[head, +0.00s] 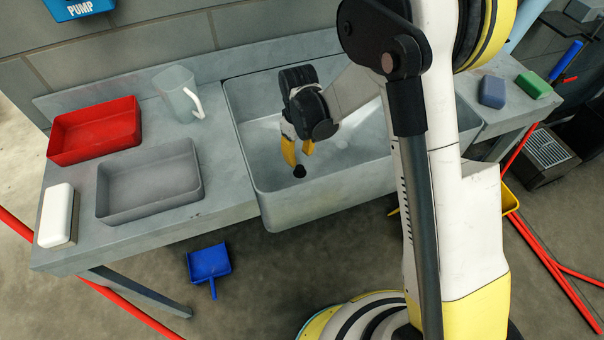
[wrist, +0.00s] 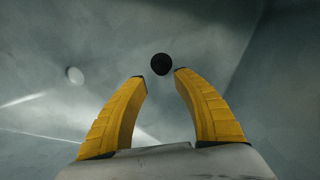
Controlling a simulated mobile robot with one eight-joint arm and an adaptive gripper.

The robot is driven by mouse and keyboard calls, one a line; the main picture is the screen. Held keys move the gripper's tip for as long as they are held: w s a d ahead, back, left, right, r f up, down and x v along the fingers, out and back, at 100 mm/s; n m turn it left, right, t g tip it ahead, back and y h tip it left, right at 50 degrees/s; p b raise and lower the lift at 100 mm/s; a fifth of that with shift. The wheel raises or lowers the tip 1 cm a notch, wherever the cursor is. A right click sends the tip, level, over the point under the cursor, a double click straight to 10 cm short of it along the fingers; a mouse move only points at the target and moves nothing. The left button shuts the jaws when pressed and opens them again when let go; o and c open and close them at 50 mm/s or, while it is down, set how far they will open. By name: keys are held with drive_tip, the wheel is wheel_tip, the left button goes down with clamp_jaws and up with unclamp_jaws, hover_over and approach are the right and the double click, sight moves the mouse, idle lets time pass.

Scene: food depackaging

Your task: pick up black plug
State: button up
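The black plug (head: 299,171) is a small dark round piece inside the grey sink (head: 322,209), near its front left. It also shows in the wrist view (wrist: 161,64), just beyond and between my fingertips. My gripper (head: 297,158) has two yellow fingers and reaches down into the sink above the plug. In the wrist view my gripper (wrist: 160,74) is open, with a clear gap between the fingers and nothing held. I cannot tell the exact distance from the fingertips to the plug.
On the counter left of the sink are a red tray (head: 95,132), a grey tray (head: 150,182), a clear jug (head: 178,94) and a white box (head: 57,215). A blue sponge (head: 492,91) and a green one (head: 533,85) lie at the right. The sink walls surround my gripper.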

sight(300, 167)
drive_tip(key=f+b, duration=0.1)
drive_tip(key=f, duration=0.1)
drive_tip(key=f+b, duration=0.1)
drive_tip(key=f, duration=0.2)
drive_tip(key=f+b, duration=0.1)
drive_tip(key=f, duration=0.1)
drive_tip(key=shift+s+f+b, duration=0.3)
drive_tip(key=shift+r, duration=0.1)
clamp_jaws()
